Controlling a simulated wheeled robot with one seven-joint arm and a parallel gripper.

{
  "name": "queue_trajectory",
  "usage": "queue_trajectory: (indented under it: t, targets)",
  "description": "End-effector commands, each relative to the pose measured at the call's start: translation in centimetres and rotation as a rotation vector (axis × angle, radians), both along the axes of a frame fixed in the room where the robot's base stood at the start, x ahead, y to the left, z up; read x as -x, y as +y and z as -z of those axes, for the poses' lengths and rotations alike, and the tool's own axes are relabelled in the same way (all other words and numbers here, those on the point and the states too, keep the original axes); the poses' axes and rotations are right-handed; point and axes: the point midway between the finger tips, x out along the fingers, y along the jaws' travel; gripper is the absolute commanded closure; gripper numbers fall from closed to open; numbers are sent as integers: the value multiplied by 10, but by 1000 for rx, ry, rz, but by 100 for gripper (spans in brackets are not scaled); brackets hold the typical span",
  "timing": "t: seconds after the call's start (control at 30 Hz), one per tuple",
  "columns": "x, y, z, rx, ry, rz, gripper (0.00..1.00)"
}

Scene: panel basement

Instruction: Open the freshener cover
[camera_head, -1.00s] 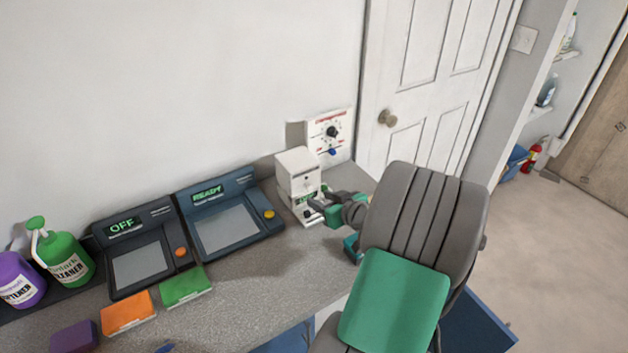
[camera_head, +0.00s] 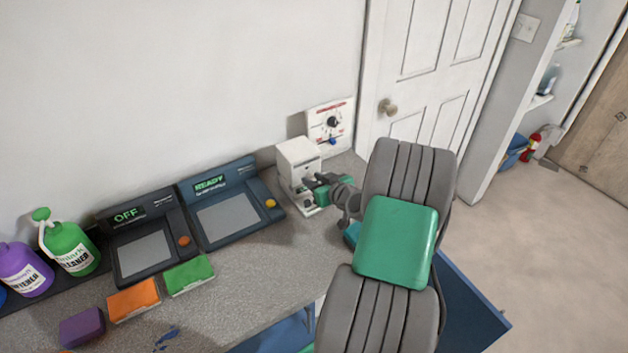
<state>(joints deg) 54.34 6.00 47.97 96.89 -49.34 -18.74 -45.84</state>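The freshener looks to be the small white box-shaped unit (camera_head: 297,160) at the back right of the counter, against the wall. Its upper white part overhangs a recessed front and a base. I cannot tell whether its cover is open or closed. My gripper (camera_head: 312,190) is at the front right side of this unit, below its upper part. My green and grey wrist and arm hide part of the front. The fingertips are too small and covered to show whether they are apart or touch the unit.
Two dark panels, one reading READY (camera_head: 223,205) and one reading OFF (camera_head: 142,235), stand left of the unit. A white wall box with a dial (camera_head: 331,124) is behind it. Green (camera_head: 189,275), orange (camera_head: 133,300) and purple (camera_head: 82,327) blocks and bottles (camera_head: 69,247) are further left.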

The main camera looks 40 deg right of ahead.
Motion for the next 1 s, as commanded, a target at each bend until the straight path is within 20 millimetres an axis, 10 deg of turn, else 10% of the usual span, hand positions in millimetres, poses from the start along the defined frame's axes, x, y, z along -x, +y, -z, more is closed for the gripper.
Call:
queue_trajectory:
  t: [0.33, 1.0]
  targets:
    - [0, 0, 0, 0, 0, 0, 100]
    - [0, 0, 0, 0, 0, 0, 100]
